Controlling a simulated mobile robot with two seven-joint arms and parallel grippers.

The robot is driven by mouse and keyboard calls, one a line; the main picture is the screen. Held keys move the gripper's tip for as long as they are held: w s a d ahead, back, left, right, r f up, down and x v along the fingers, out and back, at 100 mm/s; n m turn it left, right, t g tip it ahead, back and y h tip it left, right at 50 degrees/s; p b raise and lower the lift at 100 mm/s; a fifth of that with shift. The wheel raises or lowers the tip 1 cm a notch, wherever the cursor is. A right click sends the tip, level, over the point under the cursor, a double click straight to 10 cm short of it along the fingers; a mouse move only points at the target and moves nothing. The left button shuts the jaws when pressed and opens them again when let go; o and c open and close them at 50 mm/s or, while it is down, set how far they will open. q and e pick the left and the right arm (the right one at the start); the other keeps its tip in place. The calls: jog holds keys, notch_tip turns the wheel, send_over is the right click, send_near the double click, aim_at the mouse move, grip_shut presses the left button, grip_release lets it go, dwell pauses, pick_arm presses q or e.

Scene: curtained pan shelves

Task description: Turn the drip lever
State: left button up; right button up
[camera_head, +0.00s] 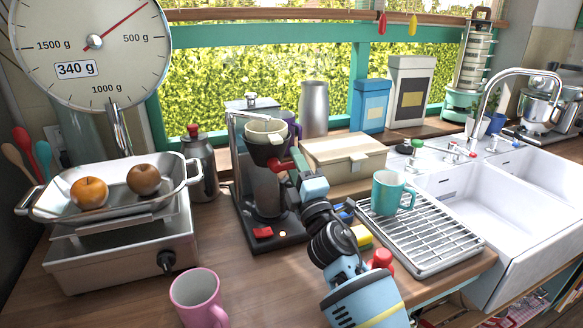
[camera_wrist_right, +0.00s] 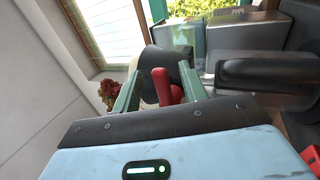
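The coffee maker (camera_head: 268,190) stands on the counter with a filter cone (camera_head: 266,150) at its top. The red drip lever (camera_wrist_right: 165,88) shows in the right wrist view, in front of the dark, rounded cone (camera_wrist_right: 163,66). My right gripper (camera_wrist_right: 158,88) is open, with its green fingers on either side of the lever and visible gaps beside it. In the head view my right gripper (camera_head: 286,165) is at the front right of the cone, and its fingers partly hide the lever area. My left gripper is not in view.
A pink mug (camera_head: 198,300) stands on the front counter. A scale with a metal pan (camera_head: 118,208) holding two round fruits is at the left. A wooden box (camera_head: 343,160) is behind my right arm; a teal mug (camera_head: 387,194) stands on the drying rack (camera_head: 440,245).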

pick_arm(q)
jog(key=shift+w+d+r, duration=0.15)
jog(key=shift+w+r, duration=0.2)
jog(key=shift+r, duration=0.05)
pick_arm(e)
jog(key=shift+v, duration=1)
jog(key=shift+f, duration=0.1)
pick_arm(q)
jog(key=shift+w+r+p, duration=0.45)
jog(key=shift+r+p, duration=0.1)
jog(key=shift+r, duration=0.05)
pick_arm(e)
jog(key=v, duration=0.6)
